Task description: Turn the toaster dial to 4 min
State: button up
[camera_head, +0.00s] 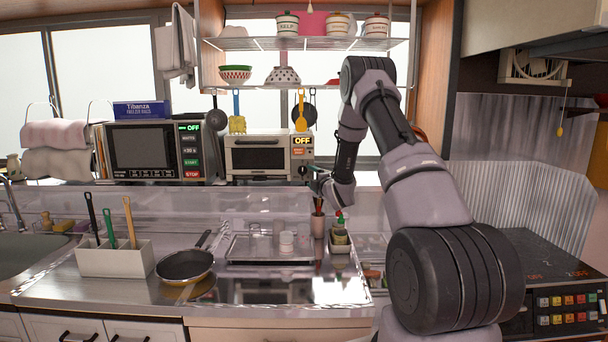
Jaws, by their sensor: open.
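The white toaster (258,158) stands on the back ledge, in the middle of the head view, beside the microwave. An orange "OFF" display (303,140) shows at the upper right of its front. The dark dial (302,170) is at the lower right of the front, below the display. My arm reaches in from the right, and my gripper (312,173) is open right beside the dial. The fingers are small and partly overlap the dial's area. I cannot tell whether they touch it or stand around it. The dial's pointer is too small to read.
A microwave (142,148) with a green "OFF" display stands left of the toaster. A utensil cup (318,225) stands below my gripper. A frying pan (185,266), a tray (268,256) and a white utensil box (115,262) are on the counter. Shelves with bowls hang above.

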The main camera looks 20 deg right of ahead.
aim_at(304, 172)
jog(key=w, duration=0.7)
jog(key=shift+w+a, duration=0.2)
jog(key=shift+a, duration=0.15)
grip_shut()
